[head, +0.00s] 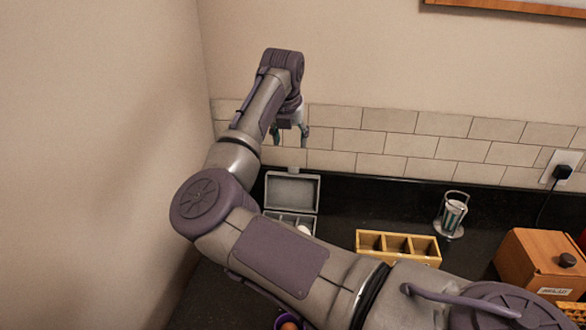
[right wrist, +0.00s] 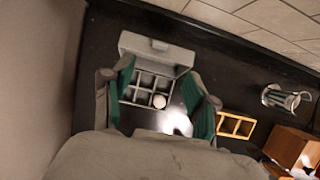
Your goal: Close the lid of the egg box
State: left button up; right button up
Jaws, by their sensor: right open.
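The grey egg box (head: 291,216) stands open on the dark counter near the left wall, partly hidden by my right arm in the head view. Its lid (head: 292,189) is raised at the back, toward the tiled wall. The right wrist view shows the box's compartments (right wrist: 145,89), with one white egg (right wrist: 159,101) in a compartment, and the raised lid (right wrist: 157,50) behind them. My right gripper (head: 290,136) is open and empty, high above the box. In the right wrist view its fingers (right wrist: 160,92) frame the box from both sides. My left gripper is not in view.
A yellow divided wooden box (head: 398,261) stands right of the egg box, also seen in the right wrist view (right wrist: 235,137). Beyond it are a metal holder (head: 452,232) and a wooden bread box (head: 537,257). The left wall (head: 100,150) is close to the egg box.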

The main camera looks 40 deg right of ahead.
aim_at(293, 171)
jog(key=p+x, duration=0.3)
jog(key=x, duration=0.8)
jog(key=shift+p, duration=0.3)
jog(key=shift+w+d+f, duration=0.1)
jog(key=shift+d+f, duration=0.1)
jog(key=shift+f, duration=0.5)
grip_shut()
